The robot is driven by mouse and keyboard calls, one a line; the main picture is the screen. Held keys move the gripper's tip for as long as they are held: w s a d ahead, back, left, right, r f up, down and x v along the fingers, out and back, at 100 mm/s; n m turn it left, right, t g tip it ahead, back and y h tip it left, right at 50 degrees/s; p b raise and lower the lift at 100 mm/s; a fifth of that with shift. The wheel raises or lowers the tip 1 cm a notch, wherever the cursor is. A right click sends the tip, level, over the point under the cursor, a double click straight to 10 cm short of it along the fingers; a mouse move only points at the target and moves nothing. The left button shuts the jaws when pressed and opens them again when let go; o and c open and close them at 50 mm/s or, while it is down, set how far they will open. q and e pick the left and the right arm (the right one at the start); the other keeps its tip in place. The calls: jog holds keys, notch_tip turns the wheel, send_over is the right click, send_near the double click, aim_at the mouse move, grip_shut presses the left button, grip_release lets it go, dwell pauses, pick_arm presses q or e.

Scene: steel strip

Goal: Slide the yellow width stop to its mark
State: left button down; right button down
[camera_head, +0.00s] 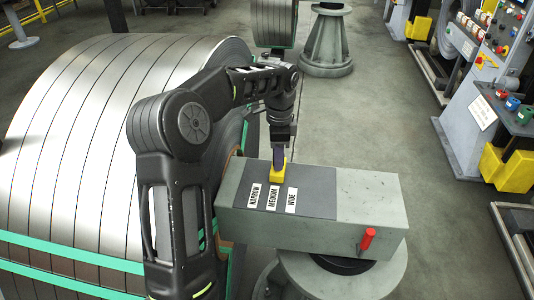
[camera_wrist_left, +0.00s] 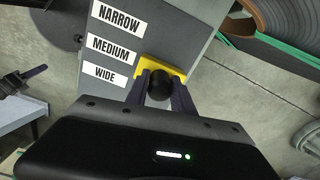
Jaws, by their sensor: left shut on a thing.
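The yellow width stop (camera_head: 277,175) sits on the dark top plate of a grey block (camera_head: 368,196). The plate bears white labels NARROW (camera_head: 255,196), MEDIUM (camera_head: 273,198) and WIDE (camera_head: 291,201). The stop lies just beyond the label ends, roughly in line with MEDIUM. My left gripper (camera_head: 279,157) reaches down from above and is shut on the stop. In the left wrist view, the fingers (camera_wrist_left: 160,88) flank a black round part, with the yellow stop (camera_wrist_left: 176,71) at their tips beside MEDIUM. My right gripper is not in view.
A large steel coil (camera_head: 70,130) with green bands fills the left, behind my left arm. A red handle (camera_head: 367,239) projects from the block's front. Open floor lies between block and console.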

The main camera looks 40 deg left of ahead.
pick_arm(q)
jog(key=shift+a, duration=0.1)
jog(key=c, duration=1.1)
grip_release()
jog(key=shift+r, duration=0.15)
jog(key=shift+r, duration=0.25)
notch_tip(320, 180, up, 4)
jog(key=shift+f+b, duration=0.15)
jog(key=shift+b, duration=0.2)
notch_tip(320, 180, up, 4)
jog(key=shift+f+p, duration=0.25)
jog(key=shift+p, duration=0.8)
jog(key=shift+f, duration=0.1)
